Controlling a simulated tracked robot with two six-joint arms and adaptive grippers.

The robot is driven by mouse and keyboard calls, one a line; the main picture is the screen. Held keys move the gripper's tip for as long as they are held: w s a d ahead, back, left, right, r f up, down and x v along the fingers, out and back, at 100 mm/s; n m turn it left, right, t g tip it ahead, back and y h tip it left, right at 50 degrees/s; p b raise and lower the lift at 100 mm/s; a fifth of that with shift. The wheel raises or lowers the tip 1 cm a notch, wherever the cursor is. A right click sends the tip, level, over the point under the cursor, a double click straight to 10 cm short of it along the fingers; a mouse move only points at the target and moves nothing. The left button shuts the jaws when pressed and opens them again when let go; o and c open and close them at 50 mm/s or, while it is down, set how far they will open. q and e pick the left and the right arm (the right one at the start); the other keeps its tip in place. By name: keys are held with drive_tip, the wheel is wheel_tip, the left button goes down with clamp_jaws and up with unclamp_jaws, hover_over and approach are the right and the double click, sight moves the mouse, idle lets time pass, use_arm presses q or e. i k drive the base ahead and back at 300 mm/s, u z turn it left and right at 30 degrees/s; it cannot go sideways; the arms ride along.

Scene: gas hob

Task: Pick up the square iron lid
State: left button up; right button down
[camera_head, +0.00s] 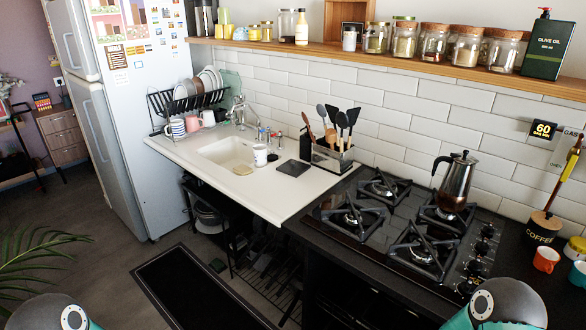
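A flat, dark square piece (293,172) lies on the white counter, right of the sink and in front of the utensil holder. It looks like the square iron lid, but it is too small for me to make out a handle. Nothing covers it. Neither gripper shows in the head view; only rounded parts of my arms show at the bottom left and bottom right edges.
The utensil holder (330,158) stands close behind the dark square. The gas hob (355,238) is to the right, with a moka pot (455,185) on a back burner. The counter's front strip is clear.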

sight(292, 167)
drive_tip(key=u, duration=0.55)
drive_tip(key=k, duration=1.3)
drive_tip(key=u, duration=1)
drive_tip(key=i, duration=2.2)
drive_tip(key=z, duration=0.55)
drive_tip(key=i, duration=1.15)
drive_tip(key=z, duration=1.1)
drive_tip(key=i, duration=0.6)
drive_tip(key=z, duration=0.45)
drive_tip(key=k, duration=0.9)
